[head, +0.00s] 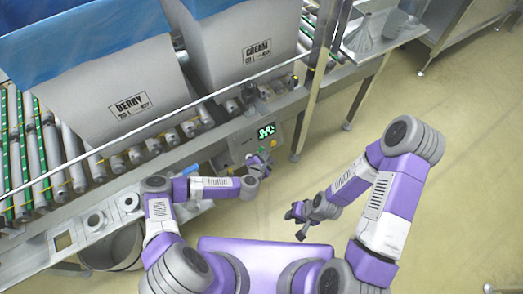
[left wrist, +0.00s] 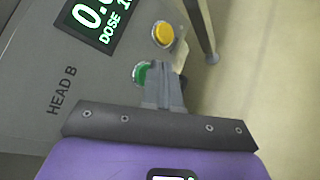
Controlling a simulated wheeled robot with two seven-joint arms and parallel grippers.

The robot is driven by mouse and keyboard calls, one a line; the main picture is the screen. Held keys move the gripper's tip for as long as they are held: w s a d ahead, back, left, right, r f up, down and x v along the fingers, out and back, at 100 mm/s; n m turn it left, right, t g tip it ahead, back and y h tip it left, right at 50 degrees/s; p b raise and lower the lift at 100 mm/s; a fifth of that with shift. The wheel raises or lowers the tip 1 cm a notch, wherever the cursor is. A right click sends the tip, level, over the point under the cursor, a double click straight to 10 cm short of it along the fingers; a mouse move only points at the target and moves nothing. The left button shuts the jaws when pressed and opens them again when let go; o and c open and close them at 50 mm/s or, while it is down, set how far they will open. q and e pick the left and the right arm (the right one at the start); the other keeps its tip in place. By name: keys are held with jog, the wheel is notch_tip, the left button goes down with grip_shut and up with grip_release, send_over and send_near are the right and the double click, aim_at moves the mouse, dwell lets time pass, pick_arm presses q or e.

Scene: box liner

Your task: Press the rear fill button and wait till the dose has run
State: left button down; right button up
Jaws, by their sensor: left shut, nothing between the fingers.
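The control panel marked HEAD B (left wrist: 62,90) has a dark display (left wrist: 98,20) with green figures, partly cut off, reading "0." and "DOSE". The display also shows in the head view (head: 266,131). The panel carries a green button (left wrist: 139,73) and a yellow button (left wrist: 163,33). My left gripper (left wrist: 164,73) is shut and empty, its fingertips over the right part of the green button. I cannot tell whether they touch it. In the head view my left gripper (head: 262,158) is just below the display. My right gripper (head: 298,222) hangs over the floor, away from the panel; its jaws are unclear.
Two lined boxes, BERRY (head: 110,85) and CREAM (head: 235,60), stand on the roller conveyor (head: 120,163) behind a thin rail. A metal post (head: 318,75) rises right of the panel. A side shelf (head: 385,38) is at upper right. The floor (head: 455,130) at right is clear.

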pick_arm(q)
jog(key=shift+w+a+f, duration=0.15)
jog(key=shift+w+a, duration=0.1)
jog(key=shift+w, duration=0.05)
dwell(1.2)
jog(key=shift+s+d+r, duration=0.3)
jog(key=shift+s+d, duration=0.15)
jog(key=shift+s, duration=0.2)
jog(key=shift+s+d+r+p, duration=0.25)
jog(key=shift+s+d+p, duration=0.25)
jog(key=shift+s, duration=0.15)
jog(key=shift+s+d+r+p, duration=0.3)
jog(key=shift+s+d+p, duration=0.2)
jog(key=shift+s, duration=0.1)
jog(key=shift+s+d+r+p, duration=0.25)
jog(key=shift+s+d+p, duration=0.25)
jog(key=shift+s, duration=0.15)
jog(key=shift+r, duration=0.1)
